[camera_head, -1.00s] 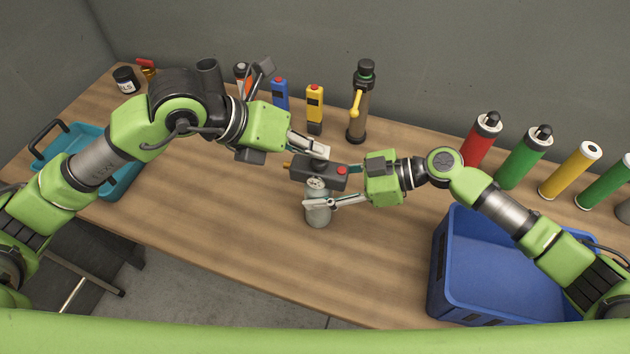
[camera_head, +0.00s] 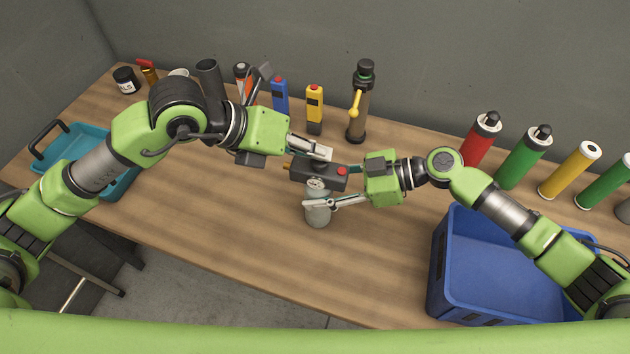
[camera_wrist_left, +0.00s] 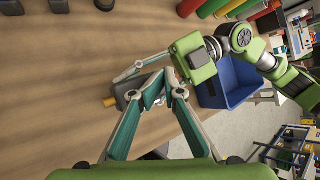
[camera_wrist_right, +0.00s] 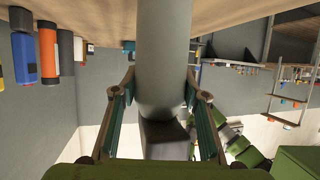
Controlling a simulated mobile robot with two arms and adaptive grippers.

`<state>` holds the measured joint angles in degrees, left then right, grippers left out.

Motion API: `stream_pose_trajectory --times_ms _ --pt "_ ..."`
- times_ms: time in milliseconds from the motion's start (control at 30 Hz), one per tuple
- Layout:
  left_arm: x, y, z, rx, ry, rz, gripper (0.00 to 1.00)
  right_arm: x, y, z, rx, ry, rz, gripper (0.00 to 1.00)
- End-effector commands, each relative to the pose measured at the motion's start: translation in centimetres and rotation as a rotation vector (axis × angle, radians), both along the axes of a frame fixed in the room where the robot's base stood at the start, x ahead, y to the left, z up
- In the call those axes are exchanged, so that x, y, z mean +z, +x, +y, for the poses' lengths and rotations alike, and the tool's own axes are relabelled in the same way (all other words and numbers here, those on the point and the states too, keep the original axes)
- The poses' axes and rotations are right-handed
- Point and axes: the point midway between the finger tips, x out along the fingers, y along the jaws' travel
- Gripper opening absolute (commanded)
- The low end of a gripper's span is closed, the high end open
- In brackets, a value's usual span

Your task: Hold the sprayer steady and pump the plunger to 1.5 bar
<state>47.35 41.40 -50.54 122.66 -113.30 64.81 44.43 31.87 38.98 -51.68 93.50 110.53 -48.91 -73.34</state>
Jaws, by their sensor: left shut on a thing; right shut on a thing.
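The sprayer has a grey tank (camera_head: 318,213), a round gauge (camera_head: 317,183) and a dark head (camera_head: 317,174) with a red button and a brass nozzle at its left. It stands upright near the table's middle. My right gripper (camera_head: 312,203) is shut around the tank from the right; the grey cylinder (camera_wrist_right: 163,50) fills its fingers in the right wrist view. My left gripper (camera_head: 325,153) is shut just above the head, where the plunger top is; its fingers hide the plunger. In the left wrist view the fingertips (camera_wrist_left: 166,92) converge beside the dark head (camera_wrist_left: 145,90).
A blue crate (camera_head: 437,275) stands at the right. A teal tray (camera_head: 128,187) lies at the left. A dark bottle with a yellow handle (camera_head: 358,115), a yellow device (camera_head: 314,108) and a blue one (camera_head: 280,95) stand behind. Coloured cylinders line the right back. The front table is clear.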

Motion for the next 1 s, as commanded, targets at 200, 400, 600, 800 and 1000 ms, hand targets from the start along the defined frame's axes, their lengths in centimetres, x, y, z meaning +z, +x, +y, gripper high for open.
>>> stream_pose_trajectory --times_ms 200,400,600,800,1000 --pt "-1.7 -0.9 0.4 -0.005 0.029 0.038 0.00 0.2 -0.2 0.4 0.004 0.011 0.008 0.08" --pt "-0.8 -1.0 0.3 -0.006 0.026 0.037 0.00 0.2 -0.1 0.3 0.001 0.011 0.007 0.08" --pt "1.4 -1.0 0.2 -0.010 0.024 0.033 0.00 0.2 0.0 0.2 -0.003 0.008 0.005 0.08" --pt "3.7 -0.8 0.2 -0.008 0.022 0.027 0.00 0.1 0.1 0.1 -0.004 0.005 0.001 0.08" --pt "4.9 -0.8 0.2 -0.007 0.021 0.024 0.00 0.1 0.1 0.0 -0.004 0.003 0.001 0.08"
